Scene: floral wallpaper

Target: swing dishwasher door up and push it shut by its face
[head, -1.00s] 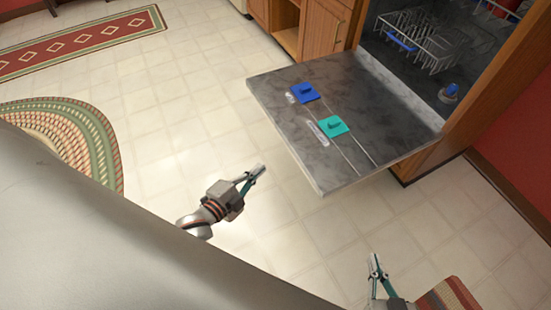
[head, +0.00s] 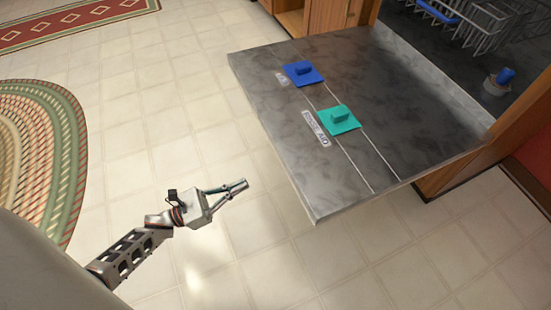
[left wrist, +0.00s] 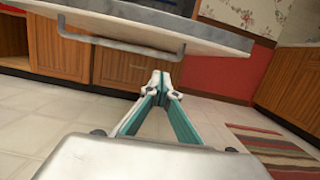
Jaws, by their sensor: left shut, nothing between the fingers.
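The dishwasher door (head: 285,115) is a grey, marbled slab hanging open and about level, with blue and teal dispenser pieces on its inner side. Its outer face is turned down; in the left wrist view the door (left wrist: 150,30) shows from below, with a bar handle (left wrist: 115,42) under it. The dishwasher's dark opening is at upper right. My left gripper (head: 242,186) is shut and empty, left of the door's free edge and apart from it. Its closed fingertips (left wrist: 160,80) also show in the left wrist view, below the door. My right gripper is out of view.
A lower rack (head: 480,22) sits inside the dishwasher. Wooden cabinets (head: 330,15) stand beyond the door. A braided rug (head: 45,150) and a red runner (head: 70,22) lie on the left. The tiled floor around my left gripper is clear.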

